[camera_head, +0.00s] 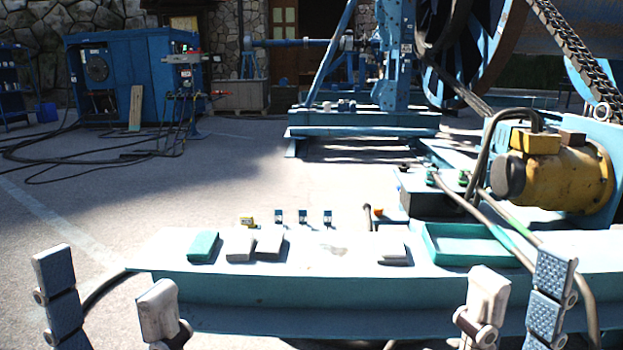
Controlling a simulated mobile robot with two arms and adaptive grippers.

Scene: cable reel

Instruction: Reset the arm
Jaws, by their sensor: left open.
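My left gripper (108,290) is at the lower left of the head view. Its two fingers stand upright and wide apart, with nothing between them. My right gripper (519,292) is at the lower right, in front of the teal beam (330,285). Its fingers also stand apart and I see nothing held between them. The wrists and arms of both are cut off by the bottom edge of the picture.
Several flat blocks, among them a teal one (203,247) and a grey one (269,245), lie on the beam. A teal tray (470,262) and a yellow motor (570,178) stand at right. Cables run beside them. Open pavement (110,200) lies left.

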